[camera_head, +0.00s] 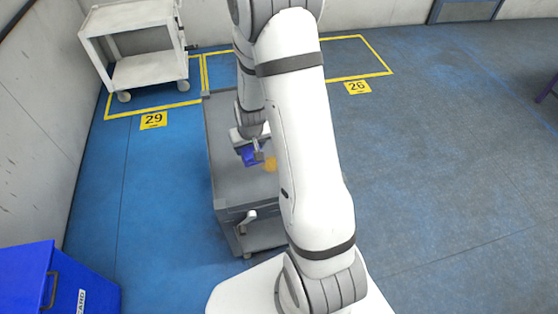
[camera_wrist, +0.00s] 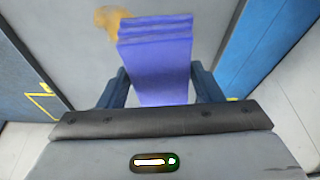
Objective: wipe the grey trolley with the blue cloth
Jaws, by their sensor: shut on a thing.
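The grey trolley (camera_head: 235,185) stands in front of me, partly hidden behind my arm. My gripper (camera_head: 257,153) is over its top and shut on the blue cloth (camera_head: 250,158). In the wrist view the folded blue cloth (camera_wrist: 157,65) sits between the two dark fingers of my gripper (camera_wrist: 160,88). A yellow-orange patch (camera_head: 270,164) shows on the trolley top just right of the cloth. The patch also shows in the wrist view (camera_wrist: 110,19), beside the cloth's far end. I cannot tell whether the cloth touches the trolley top.
A white cart (camera_head: 145,70) stands at the back left by the wall. A blue bin (camera_head: 55,285) is at the front left. Yellow floor markings with signs 29 (camera_head: 153,120) and 26 (camera_head: 357,87) lie behind the trolley.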

